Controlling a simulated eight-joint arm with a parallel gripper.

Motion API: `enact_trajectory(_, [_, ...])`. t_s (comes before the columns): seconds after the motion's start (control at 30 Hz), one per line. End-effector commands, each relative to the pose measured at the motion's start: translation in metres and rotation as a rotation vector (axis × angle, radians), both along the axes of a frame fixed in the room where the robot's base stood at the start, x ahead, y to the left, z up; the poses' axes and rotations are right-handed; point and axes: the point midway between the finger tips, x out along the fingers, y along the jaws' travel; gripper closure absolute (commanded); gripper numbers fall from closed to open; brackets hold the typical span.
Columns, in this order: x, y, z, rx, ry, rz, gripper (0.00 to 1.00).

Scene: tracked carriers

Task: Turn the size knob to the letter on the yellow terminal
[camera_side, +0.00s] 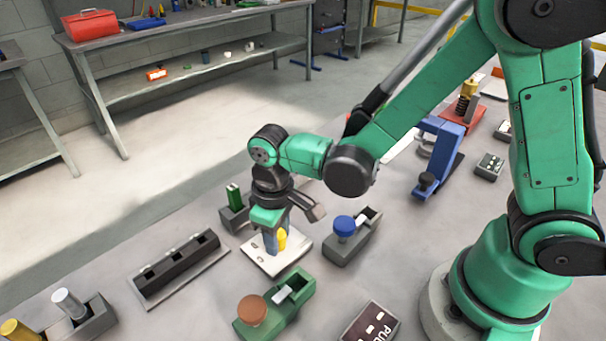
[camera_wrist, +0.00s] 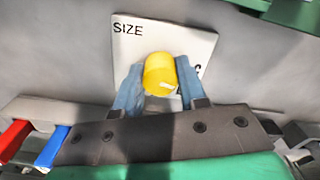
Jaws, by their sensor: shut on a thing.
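The yellow size knob (camera_side: 282,239) stands on a white plate (camera_side: 262,268) on the table. In the wrist view, the knob (camera_wrist: 160,72) has a small white mark on its lower right. The plate (camera_wrist: 128,50) reads "SIZE" at its upper left. A partly covered letter, perhaps S, shows right of the knob. My gripper (camera_wrist: 158,80) points down at the plate, its blue fingers on either side of the knob, shut on it. Other letters on the plate are hidden. I cannot make out a yellow terminal or its letter.
A grey block with a blue-capped post (camera_side: 345,226) is right of the plate. A green block with a brown knob (camera_side: 252,309) is in front. A dark red panel with white lettering (camera_side: 372,326) lies at the front. A slotted dark rack (camera_side: 176,266) is to the left.

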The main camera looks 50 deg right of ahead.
Motion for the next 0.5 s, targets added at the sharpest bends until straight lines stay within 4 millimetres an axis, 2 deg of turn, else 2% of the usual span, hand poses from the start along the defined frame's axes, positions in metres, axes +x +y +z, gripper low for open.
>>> enact_trajectory(0.2, [0.0000,-0.0002,0.0003,0.000,0.001,0.139,1.00])
enact_trajectory(0.5, [0.0000,-0.0003,0.0003,0.000,0.001,0.237,1.00])
